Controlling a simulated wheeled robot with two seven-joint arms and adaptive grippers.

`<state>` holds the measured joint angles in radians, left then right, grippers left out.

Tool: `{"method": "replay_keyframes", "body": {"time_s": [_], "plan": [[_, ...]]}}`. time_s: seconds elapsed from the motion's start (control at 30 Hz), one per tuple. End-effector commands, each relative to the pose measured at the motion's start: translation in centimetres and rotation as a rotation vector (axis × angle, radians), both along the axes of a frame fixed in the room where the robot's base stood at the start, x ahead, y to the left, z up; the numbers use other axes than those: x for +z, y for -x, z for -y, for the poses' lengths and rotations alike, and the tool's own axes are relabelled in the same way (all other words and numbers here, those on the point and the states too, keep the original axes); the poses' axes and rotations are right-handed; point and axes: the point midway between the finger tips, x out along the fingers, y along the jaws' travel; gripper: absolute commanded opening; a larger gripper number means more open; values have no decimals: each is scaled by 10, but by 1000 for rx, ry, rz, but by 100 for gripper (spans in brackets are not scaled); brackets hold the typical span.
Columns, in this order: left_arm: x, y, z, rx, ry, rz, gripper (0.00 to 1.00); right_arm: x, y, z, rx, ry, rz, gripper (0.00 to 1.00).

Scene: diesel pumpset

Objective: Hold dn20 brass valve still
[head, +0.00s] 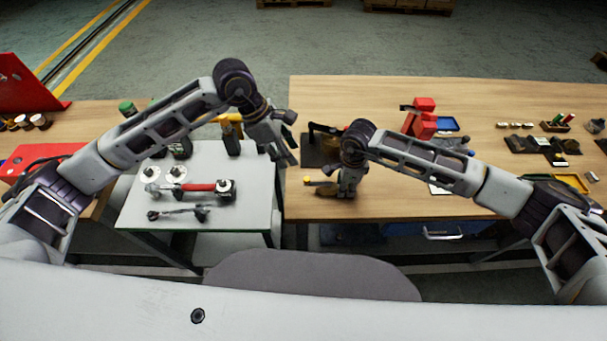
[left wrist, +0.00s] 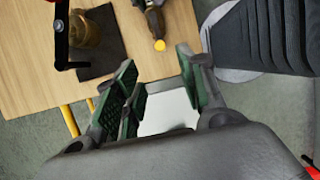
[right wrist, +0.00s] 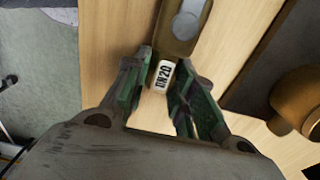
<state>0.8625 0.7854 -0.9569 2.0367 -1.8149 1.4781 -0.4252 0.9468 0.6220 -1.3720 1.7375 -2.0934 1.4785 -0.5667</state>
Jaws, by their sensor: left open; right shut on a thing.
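The dn20 brass valve (right wrist: 182,35) is in the right wrist view, with a white DN20 tag (right wrist: 162,76) between my right fingers. My right gripper (head: 347,190) is shut on it, low over the wooden table. A yellow tip (head: 307,180) shows left of this gripper, and a yellow round end (left wrist: 159,45) shows beside it in the left wrist view. My left gripper (head: 287,152) is open and empty, to the left of the right one, near the gap between the tables. Most of the valve is hidden by my right gripper in the head view.
A dark mat (left wrist: 107,55) with a brass cylindrical part (left wrist: 87,30) lies beside the valve. The white table (head: 245,215) at left carries a red-handled tool (head: 195,187). Red blocks (head: 423,118) stand behind my right arm. Bare wood lies along the back.

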Motion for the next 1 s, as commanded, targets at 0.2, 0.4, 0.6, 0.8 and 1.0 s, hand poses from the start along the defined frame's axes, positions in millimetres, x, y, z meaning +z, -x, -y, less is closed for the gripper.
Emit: {"method": "replay_keyframes", "body": {"time_s": [0.2,0.4,0.6,0.8,1.0], "plan": [[-7,0,3,-1,0,-2,41,0,0,0,0,0,0,0],[-25,0,10,-1,0,-3,41,0,0,0,0,0,0,0],[-49,-1,20,-2,1,-4,41,0,0,0,0,0,0,0],[-73,-2,30,-2,0,-1,41,0,0,0,0,0,0,0],[-95,-3,40,-1,0,-2,41,0,0,0,0,0,0,0]]}}
